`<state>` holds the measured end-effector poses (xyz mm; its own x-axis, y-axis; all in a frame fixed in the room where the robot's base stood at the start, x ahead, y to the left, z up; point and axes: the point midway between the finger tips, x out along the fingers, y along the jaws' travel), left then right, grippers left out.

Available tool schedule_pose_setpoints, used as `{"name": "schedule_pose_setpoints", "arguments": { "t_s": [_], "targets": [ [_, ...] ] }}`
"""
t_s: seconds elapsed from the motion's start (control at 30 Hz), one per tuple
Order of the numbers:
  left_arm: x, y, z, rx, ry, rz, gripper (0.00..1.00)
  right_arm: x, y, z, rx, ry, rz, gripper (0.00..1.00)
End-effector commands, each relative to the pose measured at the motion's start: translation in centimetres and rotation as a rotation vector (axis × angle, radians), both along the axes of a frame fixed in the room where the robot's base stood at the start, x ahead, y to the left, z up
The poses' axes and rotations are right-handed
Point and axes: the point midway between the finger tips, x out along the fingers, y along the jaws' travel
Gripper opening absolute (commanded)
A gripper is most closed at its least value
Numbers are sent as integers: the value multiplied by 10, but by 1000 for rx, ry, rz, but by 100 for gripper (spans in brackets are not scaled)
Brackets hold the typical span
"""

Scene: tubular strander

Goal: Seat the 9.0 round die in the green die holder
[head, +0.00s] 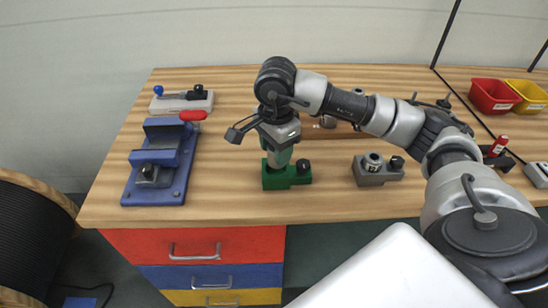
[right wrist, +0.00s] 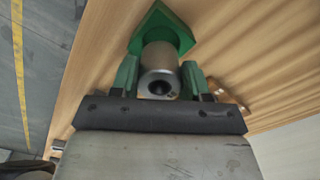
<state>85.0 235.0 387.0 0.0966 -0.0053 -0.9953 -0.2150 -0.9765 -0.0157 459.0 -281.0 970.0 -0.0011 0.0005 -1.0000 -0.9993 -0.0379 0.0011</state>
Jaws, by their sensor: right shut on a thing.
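The green die holder (head: 274,183) stands near the front edge of the bench, with a black knob on its right side. My right gripper (head: 279,160) points down over the holder's left part. In the right wrist view its green fingers are shut on a grey metal cylinder with a dark hole, the round die (right wrist: 158,57). The green holder (right wrist: 172,21) shows directly behind the die there. I cannot tell whether the die touches the holder or sits in it. The size marking is not readable. My left gripper is not in view.
A grey holder (head: 377,178) with a round metal part stands to the right. A blue vise-like fixture (head: 155,170) with a red handle is at left, a grey plate tool (head: 180,103) behind it. Red (head: 492,97) and yellow (head: 529,97) bins are at far right. Wood between the holders is clear.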

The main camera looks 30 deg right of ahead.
Motion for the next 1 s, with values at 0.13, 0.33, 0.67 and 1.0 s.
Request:
{"name": "schedule_pose_setpoints", "arguments": {
  "t_s": [0.13, 0.33, 0.67, 1.0],
  "targets": [
    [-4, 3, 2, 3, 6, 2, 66, 2, 3, -5, 0, -1, 0, 4],
    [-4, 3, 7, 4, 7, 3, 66, 2, 3, -31, 0, 3, -1, 4],
    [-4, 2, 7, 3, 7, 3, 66, 2, 3, -42, 0, -3, 0, 4],
    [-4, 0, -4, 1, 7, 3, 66, 2, 3, -52, 0, 0, 1, 4]
  ]
}}
